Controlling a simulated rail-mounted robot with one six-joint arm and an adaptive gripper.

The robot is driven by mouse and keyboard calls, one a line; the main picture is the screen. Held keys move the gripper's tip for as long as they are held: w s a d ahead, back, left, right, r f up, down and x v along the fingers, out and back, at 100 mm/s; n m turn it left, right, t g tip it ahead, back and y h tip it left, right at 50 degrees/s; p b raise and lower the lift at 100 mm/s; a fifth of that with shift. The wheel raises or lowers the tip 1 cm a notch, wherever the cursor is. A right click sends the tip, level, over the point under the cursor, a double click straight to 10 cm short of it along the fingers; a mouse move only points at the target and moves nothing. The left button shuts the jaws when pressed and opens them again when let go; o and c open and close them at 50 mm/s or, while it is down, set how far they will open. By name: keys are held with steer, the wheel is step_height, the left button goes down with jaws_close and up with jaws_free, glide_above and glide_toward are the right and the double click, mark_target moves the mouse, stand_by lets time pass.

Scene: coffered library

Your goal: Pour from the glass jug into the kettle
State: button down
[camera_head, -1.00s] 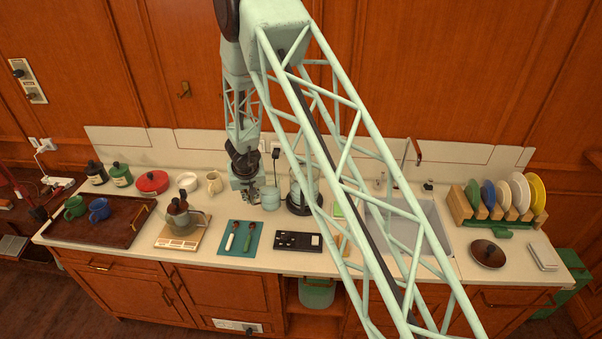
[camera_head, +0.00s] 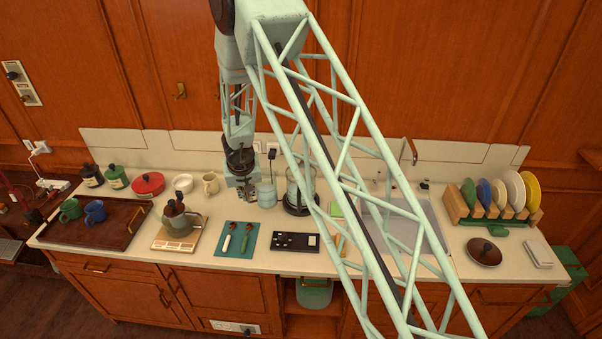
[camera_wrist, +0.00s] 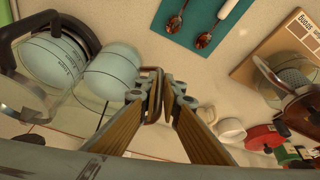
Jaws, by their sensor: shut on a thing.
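The glass jug (camera_head: 266,196) shows as a small pale blue-green cylinder on or just above the counter, left of the kettle. In the wrist view the jug (camera_wrist: 110,75) is beside my jaws, with pale contents and dark marks. My gripper (camera_head: 250,192) is shut on the jug's brown handle; the fingers (camera_wrist: 155,97) meet around it in the wrist view. The kettle (camera_head: 299,188) is a clear vessel on a black base, close to the jug's right; it also shows at the upper left of the wrist view (camera_wrist: 58,55). Whether the jug touches the counter is unclear.
A cream pitcher (camera_head: 211,184) stands left. The sink (camera_head: 405,225) is right, partly behind my arm.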

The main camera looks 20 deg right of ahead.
steer(key=shift+r, duration=2.05)
steer(key=shift+a, duration=0.1)
